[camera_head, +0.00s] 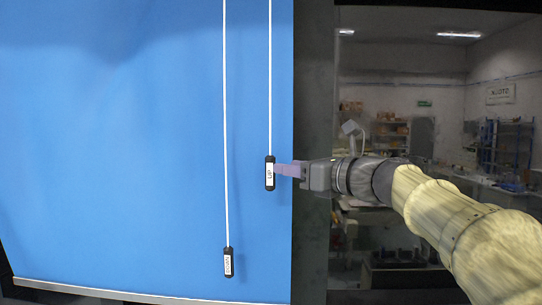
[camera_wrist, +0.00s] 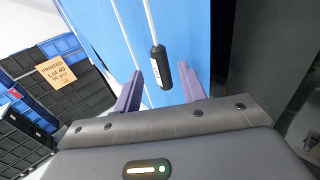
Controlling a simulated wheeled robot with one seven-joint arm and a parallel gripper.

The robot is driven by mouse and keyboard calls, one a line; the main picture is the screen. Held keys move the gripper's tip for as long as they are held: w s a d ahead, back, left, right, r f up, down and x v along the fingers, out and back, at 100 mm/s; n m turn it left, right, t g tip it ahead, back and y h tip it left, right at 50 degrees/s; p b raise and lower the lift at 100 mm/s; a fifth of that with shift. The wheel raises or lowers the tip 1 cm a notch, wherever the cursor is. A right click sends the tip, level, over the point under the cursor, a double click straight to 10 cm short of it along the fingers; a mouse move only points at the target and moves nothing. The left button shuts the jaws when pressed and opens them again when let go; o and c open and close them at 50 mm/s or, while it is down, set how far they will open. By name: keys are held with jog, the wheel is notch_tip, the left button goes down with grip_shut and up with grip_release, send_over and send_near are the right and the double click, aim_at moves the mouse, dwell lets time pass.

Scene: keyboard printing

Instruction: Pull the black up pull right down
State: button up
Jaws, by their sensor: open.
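The black UP pull (camera_head: 270,174) hangs on a white cord in front of a blue blind (camera_head: 120,150), near the blind's right edge. A second black pull (camera_head: 228,263), its label too small to read surely, hangs lower to its left on its own cord. My gripper (camera_head: 282,170) reaches in from the right at the height of the UP pull. In the wrist view, my gripper (camera_wrist: 160,92) is open, with its purple fingers apart. The UP pull (camera_wrist: 159,66) shows between the fingers, a little beyond or level with the tips; contact cannot be told.
The blind's bottom bar (camera_head: 120,291) runs along the lower edge. A dark panel (camera_head: 313,240) stands right of the blind. In the wrist view, stacked black and blue crates (camera_wrist: 75,95) with an orange label (camera_wrist: 56,71) stand at the left.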

aim_at(270, 164)
jog(key=p+x, duration=0.2)
jog(key=x, duration=0.3)
jog(key=shift+w+a+r, duration=0.15)
jog(key=shift+w+a, duration=0.1)
jog(key=shift+a, duration=0.05)
jog(key=shift+w+a+p, duration=0.3)
jog(key=shift+w+a, duration=0.1)
grip_shut()
